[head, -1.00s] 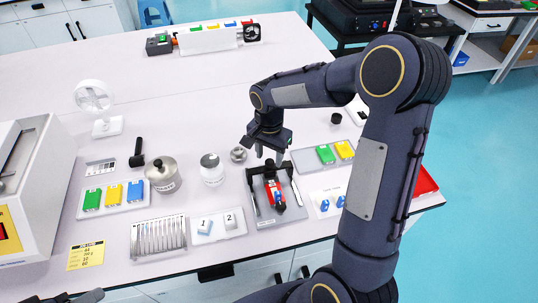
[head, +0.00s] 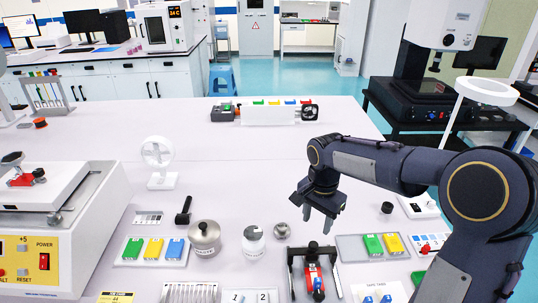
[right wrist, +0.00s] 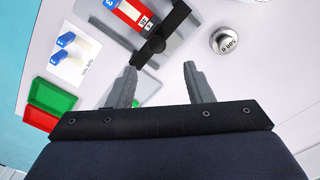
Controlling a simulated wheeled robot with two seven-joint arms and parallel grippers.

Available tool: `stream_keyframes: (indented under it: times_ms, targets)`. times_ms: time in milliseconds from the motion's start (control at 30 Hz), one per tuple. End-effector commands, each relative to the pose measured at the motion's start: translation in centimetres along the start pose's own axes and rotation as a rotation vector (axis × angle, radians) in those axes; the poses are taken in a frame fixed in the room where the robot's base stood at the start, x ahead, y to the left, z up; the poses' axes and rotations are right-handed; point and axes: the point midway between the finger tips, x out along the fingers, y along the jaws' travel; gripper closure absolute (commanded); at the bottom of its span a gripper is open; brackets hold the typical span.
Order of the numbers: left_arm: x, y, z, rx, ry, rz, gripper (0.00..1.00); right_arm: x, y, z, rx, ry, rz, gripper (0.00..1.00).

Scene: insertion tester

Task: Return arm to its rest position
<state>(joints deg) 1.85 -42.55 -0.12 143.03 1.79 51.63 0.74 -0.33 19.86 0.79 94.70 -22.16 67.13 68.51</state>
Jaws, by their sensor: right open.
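My right gripper (head: 318,222) is open and empty above the table. In the head view it appears just behind the tester, a black frame (head: 291,262) holding a red block (head: 315,278). In the right wrist view, the two grey fingers (right wrist: 160,68) are spread with nothing between them. The black clamp (right wrist: 152,45) and red block (right wrist: 128,12) show beyond the fingertips, apart from them. My right arm comes in from the right side of the head view. My left gripper is not in view.
A white fan (head: 158,160) stands farther back.

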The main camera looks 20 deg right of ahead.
Motion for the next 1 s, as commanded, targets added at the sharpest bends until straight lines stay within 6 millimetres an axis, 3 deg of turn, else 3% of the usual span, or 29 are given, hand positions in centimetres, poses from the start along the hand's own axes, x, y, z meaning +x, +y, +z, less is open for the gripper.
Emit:
stream_keyframes:
  times_ms: [133,267,500,733,1000]
  targets:
    - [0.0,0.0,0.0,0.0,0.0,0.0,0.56,-0.8,0.8,0.4,-0.029,-0.002,-0.024,0.53]
    - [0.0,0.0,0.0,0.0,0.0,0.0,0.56,-3.0,3.7,2.2,-0.145,-0.008,-0.106,0.53]
    - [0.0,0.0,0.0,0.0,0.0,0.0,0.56,-5.6,11.2,8.9,-0.489,0.05,-0.345,0.53]
    - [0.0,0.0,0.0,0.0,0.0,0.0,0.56,-4.6,15.4,14.4,-0.748,0.174,-0.514,0.53]
    - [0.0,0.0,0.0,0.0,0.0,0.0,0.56,-3.7,16.4,16.4,-0.846,0.236,-0.567,0.53]
